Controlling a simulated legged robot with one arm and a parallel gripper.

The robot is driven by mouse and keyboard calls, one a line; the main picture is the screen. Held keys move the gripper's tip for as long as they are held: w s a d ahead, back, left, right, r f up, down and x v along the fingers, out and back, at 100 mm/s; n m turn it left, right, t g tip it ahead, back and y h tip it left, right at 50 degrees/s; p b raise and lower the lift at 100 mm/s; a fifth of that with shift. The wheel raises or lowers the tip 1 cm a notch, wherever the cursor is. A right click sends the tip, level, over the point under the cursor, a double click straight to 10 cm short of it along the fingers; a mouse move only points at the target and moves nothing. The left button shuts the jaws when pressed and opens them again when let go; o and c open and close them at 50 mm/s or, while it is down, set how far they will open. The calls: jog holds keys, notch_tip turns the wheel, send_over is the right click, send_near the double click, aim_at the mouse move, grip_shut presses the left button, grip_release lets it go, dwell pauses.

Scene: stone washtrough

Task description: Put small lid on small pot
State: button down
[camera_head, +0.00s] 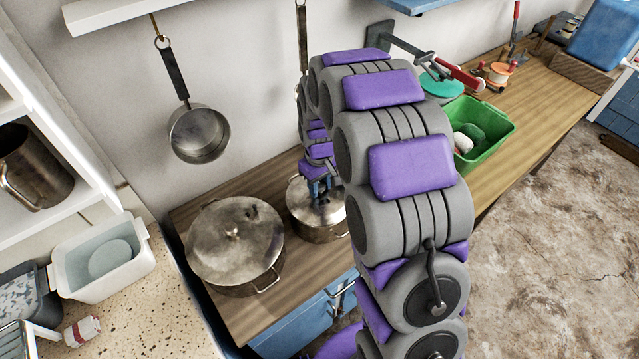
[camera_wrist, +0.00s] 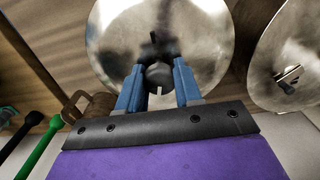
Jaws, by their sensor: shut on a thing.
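The small pot (camera_head: 318,232) is metal and stands on the wooden counter, right of a larger pot. The small round metal lid (camera_wrist: 207,38) fills the top middle of the wrist view. In the head view the lid (camera_head: 301,194) lies over the small pot's mouth; I cannot tell whether it is fully seated. My gripper (camera_wrist: 158,78) has blue fingers closed on the lid's dark knob. In the head view my gripper (camera_head: 320,188) points down over the pot, and my arm hides part of the right side.
The large lidded pot (camera_head: 235,243) stands close on the left; its lid (camera_wrist: 292,60) also shows at right in the wrist view. A pan (camera_head: 198,134) hangs on the wall. A green bin (camera_head: 490,130) stands further right on the counter.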

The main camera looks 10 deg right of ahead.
jog(key=shift+f, duration=0.2)
dwell(0.7)
jog(key=c, duration=0.7)
grip_release()
jog(key=shift+o, duration=0.6)
jog(key=o, duration=0.4)
jog(key=shift+r+p, duration=1.75)
jog(key=shift+r, duration=1.8)
